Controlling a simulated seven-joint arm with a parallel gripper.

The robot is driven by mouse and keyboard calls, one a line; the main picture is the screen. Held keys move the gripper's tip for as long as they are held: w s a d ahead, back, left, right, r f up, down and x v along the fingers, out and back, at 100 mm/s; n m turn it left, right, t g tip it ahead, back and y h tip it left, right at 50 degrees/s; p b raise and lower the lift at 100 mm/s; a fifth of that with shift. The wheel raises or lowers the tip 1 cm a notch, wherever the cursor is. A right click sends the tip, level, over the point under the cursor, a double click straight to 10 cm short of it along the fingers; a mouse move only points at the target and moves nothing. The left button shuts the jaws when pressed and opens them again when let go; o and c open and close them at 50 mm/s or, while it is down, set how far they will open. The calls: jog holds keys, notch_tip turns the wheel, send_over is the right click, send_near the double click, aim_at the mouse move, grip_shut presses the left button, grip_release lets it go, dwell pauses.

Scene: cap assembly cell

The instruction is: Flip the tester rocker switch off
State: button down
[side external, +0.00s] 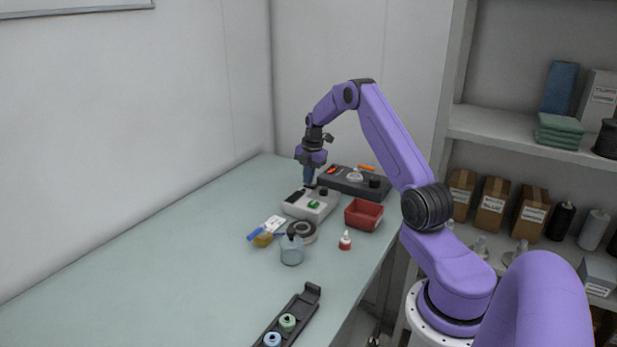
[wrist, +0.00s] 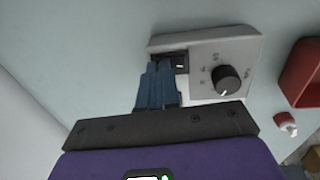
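The tester is a light grey box (side external: 303,211) on the bench below my gripper. In the wrist view the tester (wrist: 206,50) carries a black knob (wrist: 226,78) with scale marks and, near its left end, the black rocker switch (wrist: 181,62), partly hidden by my fingers. Which way the rocker is tipped is not clear. My gripper (wrist: 161,66) has its blue fingers together, with nothing seen between them. The fingertips are right at the left part of the rocker; whether they touch it I cannot tell. In the side view my gripper (side external: 308,184) points down at the tester.
A dark device (side external: 345,186) with a red switch stands behind the tester. A red bin (side external: 364,215) is to its right. The bench's left side is clear.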

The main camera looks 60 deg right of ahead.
aim_at(314, 185)
jog(key=shift+s+f, duration=0.2)
jog(key=shift+s, duration=0.75)
jog(key=shift+r, duration=0.15)
notch_tip(314, 185, up, 14)
jog(key=s, duration=0.1)
jog(key=shift+s, duration=0.25)
jog(key=shift+w+d+r, duration=0.1)
jog(key=shift+w, duration=0.65)
jog(key=f, duration=0.4)
jog(key=w+f, duration=0.1)
jog(key=f, duration=0.9)
jog(key=shift+w, duration=0.35)
